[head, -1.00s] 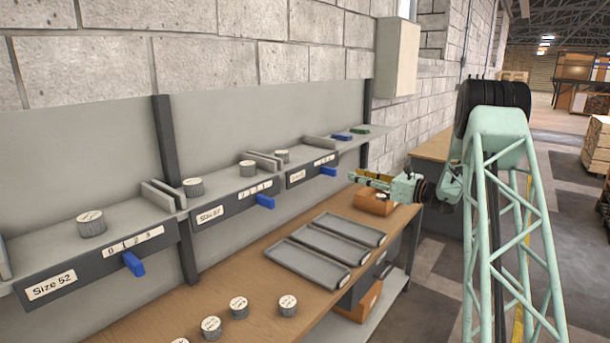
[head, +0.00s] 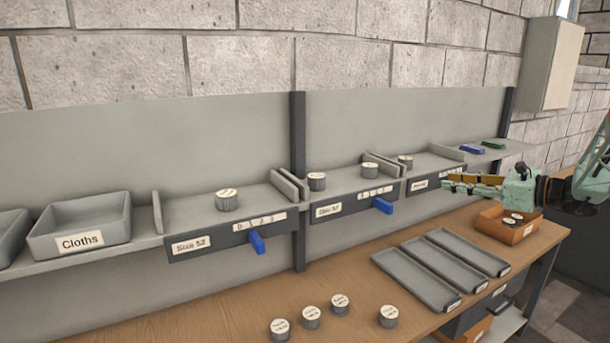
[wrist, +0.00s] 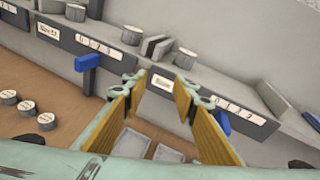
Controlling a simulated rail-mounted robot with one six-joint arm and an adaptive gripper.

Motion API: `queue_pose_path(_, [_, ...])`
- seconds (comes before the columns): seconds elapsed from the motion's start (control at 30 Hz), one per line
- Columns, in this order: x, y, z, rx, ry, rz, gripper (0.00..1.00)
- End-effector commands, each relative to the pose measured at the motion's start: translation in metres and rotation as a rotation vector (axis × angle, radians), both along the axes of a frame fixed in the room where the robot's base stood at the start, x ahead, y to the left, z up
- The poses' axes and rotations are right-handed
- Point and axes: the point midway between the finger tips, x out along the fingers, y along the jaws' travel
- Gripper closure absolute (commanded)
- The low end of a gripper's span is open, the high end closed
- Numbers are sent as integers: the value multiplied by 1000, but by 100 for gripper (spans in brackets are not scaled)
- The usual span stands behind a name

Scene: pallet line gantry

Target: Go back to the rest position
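My gripper (head: 472,184) is at the right of the head view, in front of the right part of the shelf and above the workbench (head: 225,318). In the wrist view my gripper (wrist: 160,80) has its two yellow-padded fingers spread apart with nothing between them. It is open and empty. The shelf with its labelled slots and the trays lies beyond the fingers there. No rest mark shows in the frames.
Three grey trays (head: 380,262) lie on the bench beside an orange box (head: 505,238) holding dark discs. Several grey cylinders (head: 311,318) stand at the bench front. The shelf carries a cloths bin (head: 100,226), more cylinders and blue slider tabs (head: 383,206).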

Motion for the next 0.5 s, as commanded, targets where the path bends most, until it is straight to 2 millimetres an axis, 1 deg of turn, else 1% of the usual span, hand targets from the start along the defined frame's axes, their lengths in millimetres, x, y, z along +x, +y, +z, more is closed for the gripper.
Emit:
queue_pose_path(0.03, [-5, 15, 7, -23, 0, 23, 74])
queue_pose_path(0.1, [-13, 31, 13, -56, 0, 51, 74])
queue_pose_path(0.27, [-33, 68, 24, -129, 1, 115, 74])
queue_pose_path(0.5, [-67, 120, 40, -241, -3, 213, 74])
